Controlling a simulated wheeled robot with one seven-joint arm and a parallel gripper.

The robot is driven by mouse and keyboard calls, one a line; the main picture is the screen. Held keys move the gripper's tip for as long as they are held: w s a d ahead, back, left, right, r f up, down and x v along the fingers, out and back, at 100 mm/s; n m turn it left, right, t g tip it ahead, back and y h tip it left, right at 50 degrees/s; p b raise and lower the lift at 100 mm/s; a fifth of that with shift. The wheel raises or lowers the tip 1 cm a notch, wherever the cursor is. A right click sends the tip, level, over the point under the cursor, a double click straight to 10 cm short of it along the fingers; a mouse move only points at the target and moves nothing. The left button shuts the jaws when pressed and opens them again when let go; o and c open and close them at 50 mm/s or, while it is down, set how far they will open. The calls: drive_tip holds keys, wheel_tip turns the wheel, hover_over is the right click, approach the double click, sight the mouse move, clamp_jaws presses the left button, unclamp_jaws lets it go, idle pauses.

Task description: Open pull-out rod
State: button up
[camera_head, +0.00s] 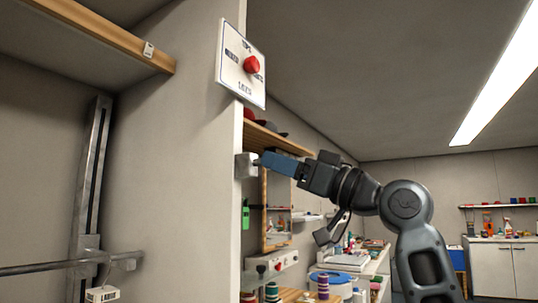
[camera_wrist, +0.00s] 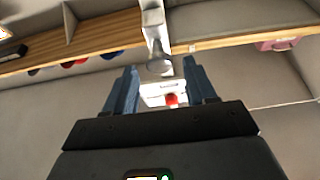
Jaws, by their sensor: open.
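A pale block with a short rounded end (camera_head: 246,165) sticks out from the edge of the upright wall panel. In the wrist view a metal rod with a dark rounded end (camera_wrist: 158,55) points toward my gripper, and it appears to be this same part. My gripper (camera_head: 263,160) is at this block, its blue fingers pointing left at it. In the wrist view my gripper (camera_wrist: 160,68) has its fingers apart, with the rounded end lined up between their tips. I cannot tell whether the fingers touch it.
A white plate with a red knob (camera_head: 251,65) sits on the panel edge above. At left, a horizontal metal bar (camera_head: 40,268) meets a vertical rail (camera_head: 92,170). A wooden shelf (camera_head: 278,138) runs behind my gripper. A cluttered counter stands below; the right side is open room.

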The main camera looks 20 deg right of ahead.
drive_tip(key=shift+p+x, duration=0.4)
drive_tip(key=shift+x, duration=1.4)
clamp_jaws()
